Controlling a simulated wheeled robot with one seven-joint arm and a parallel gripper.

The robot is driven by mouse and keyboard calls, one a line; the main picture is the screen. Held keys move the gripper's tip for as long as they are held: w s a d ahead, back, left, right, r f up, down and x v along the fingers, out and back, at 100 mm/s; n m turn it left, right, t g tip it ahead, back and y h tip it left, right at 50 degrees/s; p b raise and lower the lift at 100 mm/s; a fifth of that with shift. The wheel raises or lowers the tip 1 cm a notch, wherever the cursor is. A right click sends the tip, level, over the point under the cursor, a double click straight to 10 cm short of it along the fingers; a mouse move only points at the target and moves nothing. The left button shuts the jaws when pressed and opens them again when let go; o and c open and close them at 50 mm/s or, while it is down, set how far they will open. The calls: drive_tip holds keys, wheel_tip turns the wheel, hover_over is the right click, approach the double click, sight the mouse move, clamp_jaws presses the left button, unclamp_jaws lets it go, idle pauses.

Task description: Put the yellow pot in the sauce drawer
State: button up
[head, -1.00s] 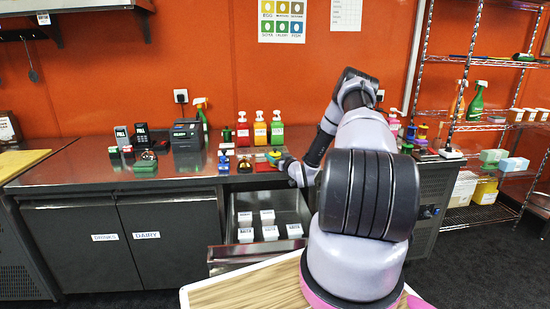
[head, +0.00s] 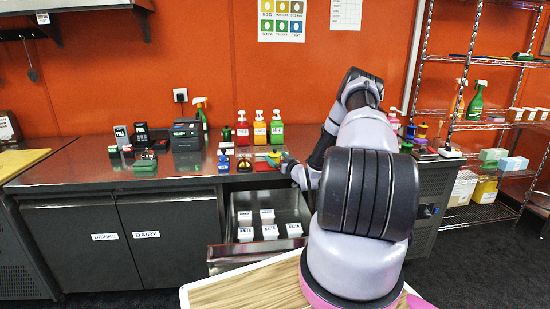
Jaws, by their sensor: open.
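The open drawer (head: 230,256) below the counter holds several white labelled tubs, with bare floor around them. A small yellow item (head: 273,161), perhaps the yellow pot, is on the counter above the drawer, right by my gripper. My gripper (head: 279,157) is low over the counter at the end of my arm, small and partly hidden. It is open. I cannot tell whether its fingers are around the yellow item or beside it.
Red, yellow and green pump bottles (head: 260,129) stand behind the gripper. A wire shelf (head: 480,125) is at right. A wood-topped surface (head: 245,288) is in front.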

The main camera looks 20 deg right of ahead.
drive_tip(key=s, duration=0.8)
wheel_tip(320, 180, up, 14)
drive_tip(key=w+a+g, duration=0.2)
drive_tip(key=g, duration=0.2)
drive_tip(key=s+a+r+m+g+h, duration=0.1)
drive_tip(key=s+a+r+g+h, duration=0.2)
drive_tip(key=r, duration=0.5)
drive_tip(key=s+a+r+g, duration=0.1)
drive_tip(key=s+a+r, duration=0.1)
drive_tip(key=s+r, duration=0.5)
drive_tip(key=s+a+r+m+g+y, duration=0.1)
drive_tip(key=s+a+r, duration=0.2)
drive_tip(key=s, duration=0.7)
drive_tip(key=s+a+r+m+g+y, duration=0.1)
drive_tip(key=s+a+r+m, duration=0.1)
drive_tip(key=s+a+r, duration=0.2)
drive_tip(key=s+a+r+m+g+y, duration=0.1)
drive_tip(key=s+a+r, duration=0.3)
drive_tip(key=s, duration=1.2)
drive_tip(key=a, duration=0.3)
drive_tip(key=shift+a+r, duration=0.2)
drive_tip(key=shift+a, duration=0.2)
